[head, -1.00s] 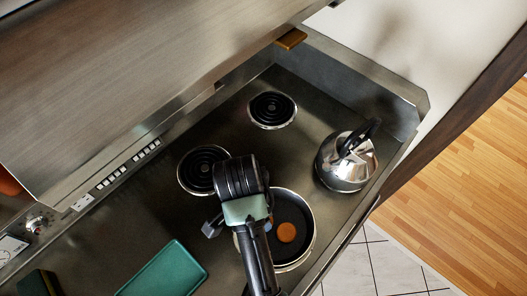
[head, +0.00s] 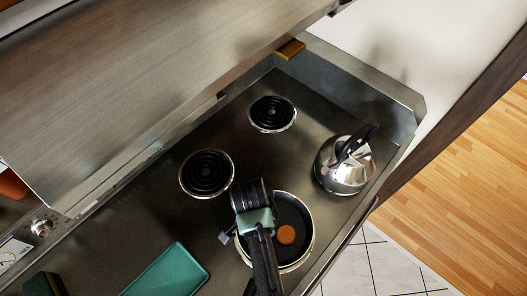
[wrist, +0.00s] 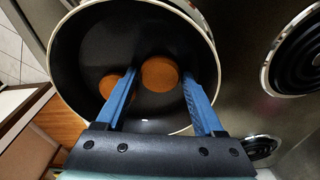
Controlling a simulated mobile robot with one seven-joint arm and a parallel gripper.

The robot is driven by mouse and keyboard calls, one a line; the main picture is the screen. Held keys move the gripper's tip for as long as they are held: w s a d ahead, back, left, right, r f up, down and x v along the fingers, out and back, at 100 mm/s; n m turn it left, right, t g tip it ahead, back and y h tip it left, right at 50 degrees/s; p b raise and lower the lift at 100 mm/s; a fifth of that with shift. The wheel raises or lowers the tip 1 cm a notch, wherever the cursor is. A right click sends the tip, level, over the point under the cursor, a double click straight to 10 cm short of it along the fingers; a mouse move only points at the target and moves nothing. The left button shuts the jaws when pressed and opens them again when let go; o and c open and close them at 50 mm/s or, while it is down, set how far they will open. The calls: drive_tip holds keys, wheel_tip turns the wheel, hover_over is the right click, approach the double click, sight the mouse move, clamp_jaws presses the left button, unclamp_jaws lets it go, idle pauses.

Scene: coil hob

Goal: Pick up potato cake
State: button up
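Two round orange-brown patties lie apart on the dark floor of a frying pan. In the wrist view, one potato cake (wrist: 159,76) is in front of and between my fingers, and the other patty (wrist: 108,86) is partly behind the left finger. The head view shows only one patty (head: 286,234); my arm covers the left part of the pan (head: 313,246). My gripper (wrist: 159,84) is open, with its two blue fingers spread over the pan. I cannot tell whether the fingertips touch the pan floor.
A shiny kettle (head: 345,164) stands to the right, behind the pan. Two bare coil burners (head: 207,173) (head: 272,113) lie farther back. A green tray (head: 168,273) is at the front left. A metal hood (head: 150,90) overhangs the rear of the hob.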

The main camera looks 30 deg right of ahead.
drive_tip(key=c, duration=0.9)
drive_tip(key=shift+r, duration=0.15)
drive_tip(key=shift+c, duration=0.2)
